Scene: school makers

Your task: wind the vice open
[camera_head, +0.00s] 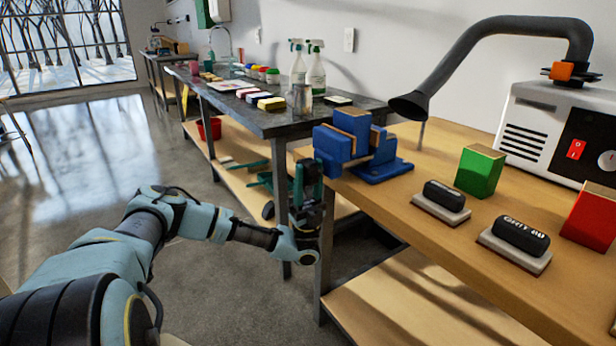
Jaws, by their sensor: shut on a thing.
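The blue vice (382,168) stands on the wooden workbench (395,205) near its left edge. Its jaws have tan faces and sit close together; I cannot tell whether a gap lies between them. My gripper (305,178) is at the vice's front left side, just off the bench edge, with its fingers pointing up. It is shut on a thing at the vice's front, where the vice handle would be. The fingers hide the handle, so its angle does not show.
Sanding blocks (444,196), a green block (480,170) and a red block (592,215) stand right of the vice. A white extractor (540,125) with a dark hose (470,55) is behind. A dark table (265,122) with bottles adjoins on the left. Floor is clear at left.

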